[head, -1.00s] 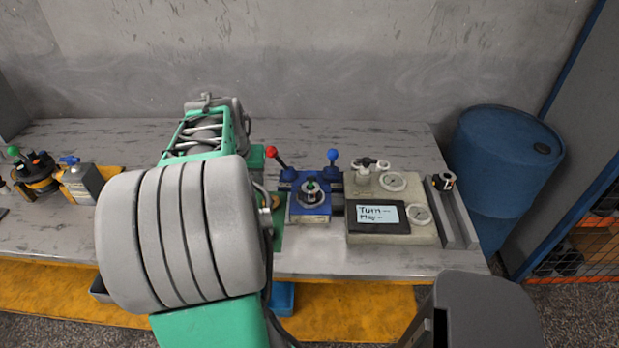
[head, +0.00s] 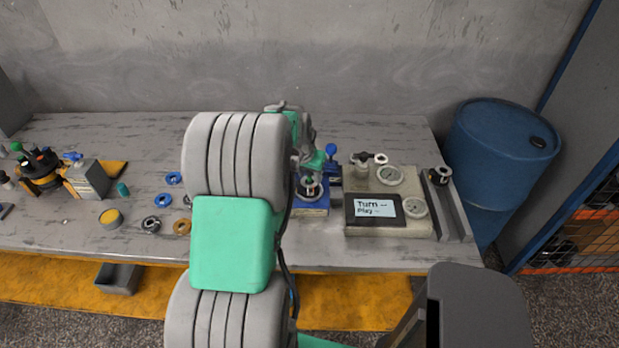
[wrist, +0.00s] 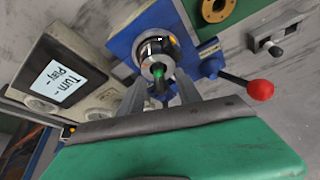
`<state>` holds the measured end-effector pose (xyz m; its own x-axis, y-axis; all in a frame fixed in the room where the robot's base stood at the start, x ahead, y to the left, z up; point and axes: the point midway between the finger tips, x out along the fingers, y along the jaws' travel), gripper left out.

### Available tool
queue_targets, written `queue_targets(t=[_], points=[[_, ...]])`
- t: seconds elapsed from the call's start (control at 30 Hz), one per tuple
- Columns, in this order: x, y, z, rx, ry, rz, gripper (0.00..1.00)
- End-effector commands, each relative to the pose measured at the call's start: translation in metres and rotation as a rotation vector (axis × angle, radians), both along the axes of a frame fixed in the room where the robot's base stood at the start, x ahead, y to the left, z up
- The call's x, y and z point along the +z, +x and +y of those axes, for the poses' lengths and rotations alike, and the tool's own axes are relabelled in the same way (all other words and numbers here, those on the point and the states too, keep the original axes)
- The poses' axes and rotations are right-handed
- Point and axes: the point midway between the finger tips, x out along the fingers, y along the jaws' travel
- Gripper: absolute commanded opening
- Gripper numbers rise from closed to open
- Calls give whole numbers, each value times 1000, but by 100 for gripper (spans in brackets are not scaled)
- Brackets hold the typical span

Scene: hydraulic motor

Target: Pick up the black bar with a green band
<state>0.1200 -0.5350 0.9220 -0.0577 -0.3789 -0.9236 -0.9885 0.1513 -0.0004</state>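The black bar with a green band (wrist: 158,84) stands in the round metal holder (wrist: 157,52) on the blue block (wrist: 124,43) in the wrist view. In the head view, the bar (head: 310,188) shows small below my wrist, on the blue block (head: 314,211). My gripper (wrist: 160,88) is open, its two grey fingers pointing at the holder with the bar between them in the picture. I see no contact between fingers and bar. The fingers are hard to make out in the head view.
A beige panel with a screen (head: 375,209) and gauges stands right of the block. A red-knobbed lever (wrist: 259,90) and a blue lever knob (head: 331,149) stick out near it. Several rings (head: 151,224) lie on the bench (head: 80,235) at left.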

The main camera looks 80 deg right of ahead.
Motion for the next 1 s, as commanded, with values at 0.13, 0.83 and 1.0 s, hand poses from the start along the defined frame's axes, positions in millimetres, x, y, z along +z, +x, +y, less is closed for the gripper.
queue_targets(t=[0.13,0.83,1.0], points=[[0,0,0,0,0,0,28],[1,0,0,1,0,0,0],[1,0,0,1,0,0,0]])
